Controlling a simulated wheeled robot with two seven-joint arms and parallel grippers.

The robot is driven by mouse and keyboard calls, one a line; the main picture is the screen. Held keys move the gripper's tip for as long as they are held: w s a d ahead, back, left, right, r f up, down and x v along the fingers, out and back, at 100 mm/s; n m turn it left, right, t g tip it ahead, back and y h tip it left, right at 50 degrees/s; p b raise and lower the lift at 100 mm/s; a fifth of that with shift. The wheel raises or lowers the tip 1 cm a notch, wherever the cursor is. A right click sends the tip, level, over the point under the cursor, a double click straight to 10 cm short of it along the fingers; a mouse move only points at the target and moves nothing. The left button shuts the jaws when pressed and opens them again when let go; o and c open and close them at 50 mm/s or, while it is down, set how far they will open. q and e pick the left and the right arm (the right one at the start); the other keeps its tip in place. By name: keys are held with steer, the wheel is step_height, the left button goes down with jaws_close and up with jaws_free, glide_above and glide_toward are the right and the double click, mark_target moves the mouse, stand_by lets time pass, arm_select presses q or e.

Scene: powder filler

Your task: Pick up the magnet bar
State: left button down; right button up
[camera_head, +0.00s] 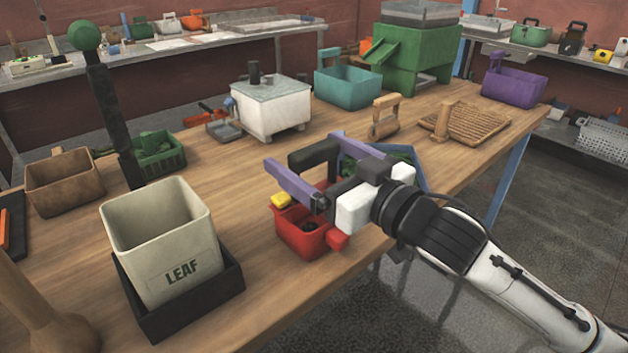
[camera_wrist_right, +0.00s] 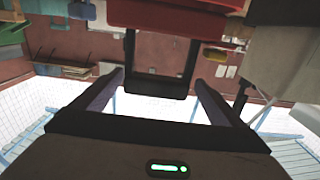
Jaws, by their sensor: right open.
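My right gripper (camera_head: 312,172) reaches in from the right above the near table edge. Its purple fingers are apart, one on each side of a black arched handle (camera_head: 313,153); I see no firm hold. In the right wrist view the same handle (camera_wrist_right: 160,91) stands between the fingers. It rises over a red bin (camera_head: 297,238), which also shows at the top of the right wrist view (camera_wrist_right: 170,15). I cannot tell whether this handle belongs to the magnet bar. A dark upright bar with a green ball (camera_head: 84,35) stands at the left. My left gripper is out of view.
A beige LEAF bin (camera_head: 160,235) sits in a black tray (camera_head: 195,320) at the front left. A blue tray (camera_head: 415,172) is partly hidden behind my right gripper. A white box (camera_head: 272,110), teal bin (camera_head: 345,90) and wooden rack (camera_head: 468,122) stand farther back.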

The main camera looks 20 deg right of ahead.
steer(key=x, duration=0.4)
steer(key=shift+w+d, duration=0.1)
steer(key=shift+d, duration=0.1)
steer(key=c, duration=1.6)
steer(key=shift+r, duration=0.15)
steer(key=shift+c, duration=1.1)
